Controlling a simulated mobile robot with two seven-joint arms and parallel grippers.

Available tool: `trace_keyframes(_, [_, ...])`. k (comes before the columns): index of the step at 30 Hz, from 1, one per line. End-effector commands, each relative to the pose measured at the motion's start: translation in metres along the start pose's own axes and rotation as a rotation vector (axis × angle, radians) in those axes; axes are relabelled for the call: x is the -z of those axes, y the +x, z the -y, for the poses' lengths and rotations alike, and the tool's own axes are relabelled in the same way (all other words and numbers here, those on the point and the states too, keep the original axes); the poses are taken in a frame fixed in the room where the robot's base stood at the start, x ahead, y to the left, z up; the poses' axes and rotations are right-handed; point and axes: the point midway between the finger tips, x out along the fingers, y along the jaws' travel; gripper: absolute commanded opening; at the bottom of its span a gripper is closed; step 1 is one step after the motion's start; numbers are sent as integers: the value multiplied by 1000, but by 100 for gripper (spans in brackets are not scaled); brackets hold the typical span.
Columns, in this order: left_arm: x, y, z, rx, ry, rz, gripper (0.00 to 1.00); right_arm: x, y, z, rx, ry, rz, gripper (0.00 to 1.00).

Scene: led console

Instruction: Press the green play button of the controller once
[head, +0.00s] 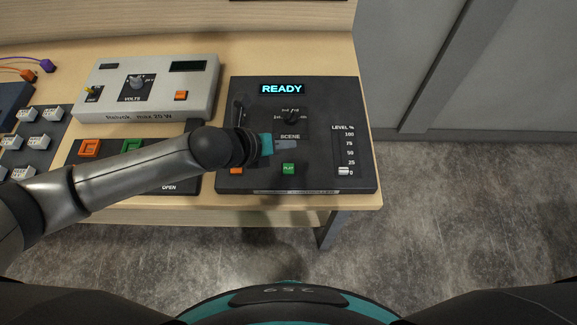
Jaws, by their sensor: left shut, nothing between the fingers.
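The controller (310,100) is a black console on the right part of the table, with a display (282,89) reading READY. Its green play button (288,169) sits near the front edge, in full view. My left gripper (293,145) is shut and empty. My left arm hides part of the controller's left side. An orange button (236,171) shows partly below the wrist. My right gripper is not in view.
The controller also has a scene knob (292,117) and a level slider (344,171) at the bottom of its scale. A grey power supply (205,100) stands at the left, with a dark panel of buttons (89,148) in front. The table's right edge is close to the controller.

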Motion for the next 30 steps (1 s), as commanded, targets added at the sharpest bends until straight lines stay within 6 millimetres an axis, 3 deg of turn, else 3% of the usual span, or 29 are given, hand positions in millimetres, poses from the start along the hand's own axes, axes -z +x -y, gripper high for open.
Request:
trace_keyframes(21, [38,51,-37,0,-1,-1,0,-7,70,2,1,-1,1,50])
trace_keyframes(30, [44,60,-43,0,0,0,0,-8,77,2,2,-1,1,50])
